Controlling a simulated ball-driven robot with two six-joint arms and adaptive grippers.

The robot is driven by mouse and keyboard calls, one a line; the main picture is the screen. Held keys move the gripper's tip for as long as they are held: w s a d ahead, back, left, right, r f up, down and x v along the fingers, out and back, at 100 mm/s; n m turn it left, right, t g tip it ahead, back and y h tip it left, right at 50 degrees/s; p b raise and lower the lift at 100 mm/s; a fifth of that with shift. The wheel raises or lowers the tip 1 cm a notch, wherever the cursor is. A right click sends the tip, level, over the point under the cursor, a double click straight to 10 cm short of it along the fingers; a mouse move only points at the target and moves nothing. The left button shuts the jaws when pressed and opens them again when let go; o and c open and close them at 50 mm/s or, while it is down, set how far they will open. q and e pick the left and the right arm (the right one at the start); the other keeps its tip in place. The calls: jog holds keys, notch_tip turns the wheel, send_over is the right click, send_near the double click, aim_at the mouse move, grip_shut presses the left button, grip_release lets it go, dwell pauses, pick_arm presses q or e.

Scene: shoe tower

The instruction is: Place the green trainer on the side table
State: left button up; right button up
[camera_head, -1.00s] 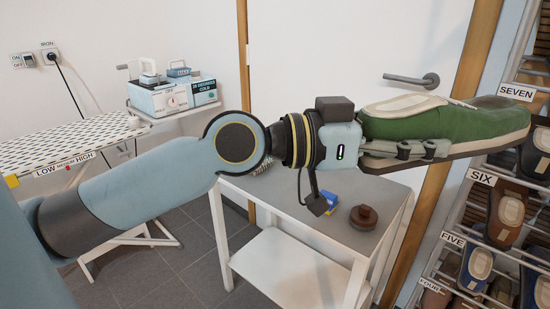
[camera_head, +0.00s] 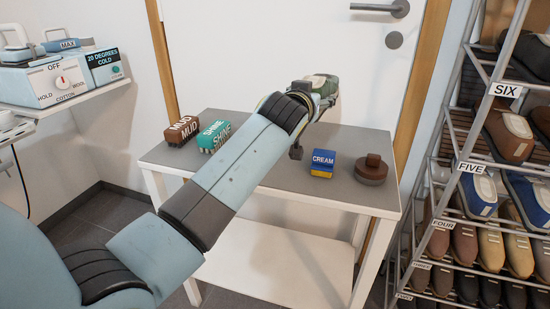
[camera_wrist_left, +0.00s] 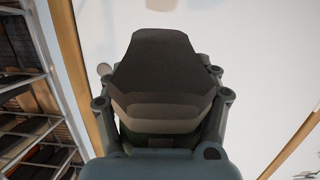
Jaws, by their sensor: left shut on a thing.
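The green trainer (camera_head: 331,87) is in my left gripper (camera_head: 322,100), above the back part of the side table (camera_head: 283,180) in the head view. The gripper is shut on it. My wrist and forearm hide much of the trainer and the fingers. In the left wrist view the two fingers of my left gripper (camera_wrist_left: 162,100) flank a dark shape, too dim to make out its details. The side table has a grey top and white legs with a lower shelf. My right gripper is not in view.
On the table stand a brown mud brush (camera_head: 182,131), a teal shine brush (camera_head: 214,136), a blue and yellow cream box (camera_head: 322,163) and a round brown tin (camera_head: 371,170). A shoe rack (camera_head: 448,195) stands at the right. A white door (camera_head: 300,40) is behind.

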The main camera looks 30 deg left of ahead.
pick_arm(q)
jog(key=shift+w+f, duration=0.2)
jog(key=shift+f, duration=0.15)
jog(key=s+a+f, duration=0.2)
jog(key=s+a+f+b, duration=0.1)
jog(key=s+a+f, duration=0.1)
jog(key=s, duration=0.1)
jog(key=s+a+f, duration=0.2)
jog(key=a, duration=0.1)
jog(key=shift+s, duration=0.35)
jog(key=shift+s+a+f, duration=0.25)
jog(key=shift+s+f, duration=0.1)
jog(key=shift+s, duration=0.05)
notch_tip(320, 180, down, 4)
jog(key=shift+r+b, duration=0.15)
jog(key=shift+b, duration=1.05)
jog(key=shift+f, duration=0.25)
jog(key=shift+r, duration=0.15)
jog(key=o, duration=1.4)
jog(key=shift+s, duration=0.1)
jog(key=shift+p+v, duration=0.3)
jog(key=shift+v, duration=5.65)
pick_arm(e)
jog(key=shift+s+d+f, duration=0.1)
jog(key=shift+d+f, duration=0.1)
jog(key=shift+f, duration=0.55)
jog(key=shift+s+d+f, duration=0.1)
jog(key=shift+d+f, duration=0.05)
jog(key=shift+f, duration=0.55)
